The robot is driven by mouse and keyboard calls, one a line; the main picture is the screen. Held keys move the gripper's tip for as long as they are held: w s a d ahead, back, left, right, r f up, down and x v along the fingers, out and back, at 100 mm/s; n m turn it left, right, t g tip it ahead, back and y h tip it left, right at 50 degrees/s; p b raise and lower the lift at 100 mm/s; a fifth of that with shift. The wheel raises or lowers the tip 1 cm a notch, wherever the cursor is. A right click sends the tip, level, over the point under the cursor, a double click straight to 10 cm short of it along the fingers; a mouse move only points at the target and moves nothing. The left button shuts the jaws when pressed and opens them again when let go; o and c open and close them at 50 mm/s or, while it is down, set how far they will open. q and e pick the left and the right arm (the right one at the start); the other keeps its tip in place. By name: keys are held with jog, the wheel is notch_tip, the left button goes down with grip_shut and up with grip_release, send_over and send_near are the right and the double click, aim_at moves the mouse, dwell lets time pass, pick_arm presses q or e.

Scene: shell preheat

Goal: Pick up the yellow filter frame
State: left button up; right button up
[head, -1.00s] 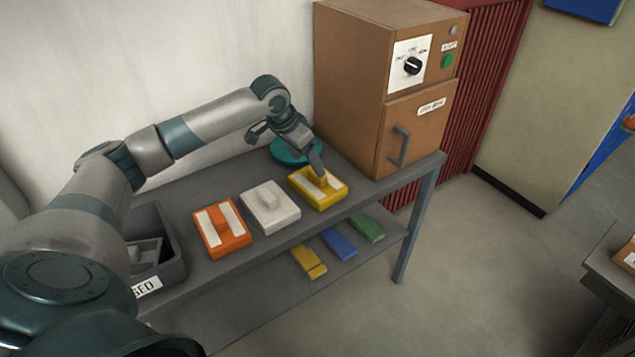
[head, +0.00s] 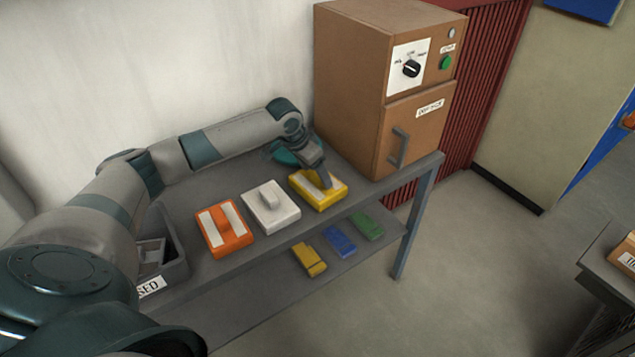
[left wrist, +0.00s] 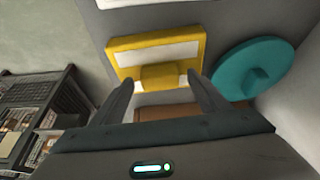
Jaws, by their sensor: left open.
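The yellow filter frame (head: 318,199), with a pale panel and a raised yellow handle, lies on the grey table top at the right end of a row. In the left wrist view the yellow filter frame (left wrist: 202,50) is just beyond my fingers, its handle block between the two fingertips. My left gripper (head: 326,181) is low over the frame and open. In the left wrist view the gripper (left wrist: 158,85) has its fingers apart on either side of the handle; I cannot tell if they touch it. My right gripper is not in view.
A white frame (head: 270,208) and an orange frame (head: 224,230) lie left of it. A teal disc (left wrist: 252,70) sits close beside it. A brown oven (head: 350,80) stands behind right. A grey bin (head: 178,268) is at left. Several coloured pieces lie on the lower shelf.

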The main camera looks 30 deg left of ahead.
pick_arm(q)
jog(key=shift+f, duration=0.2)
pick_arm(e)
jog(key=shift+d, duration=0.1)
pick_arm(q)
jog(key=shift+w, duration=0.1)
grip_shut()
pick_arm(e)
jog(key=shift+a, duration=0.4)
pick_arm(q)
jog(key=shift+r, duration=0.2)
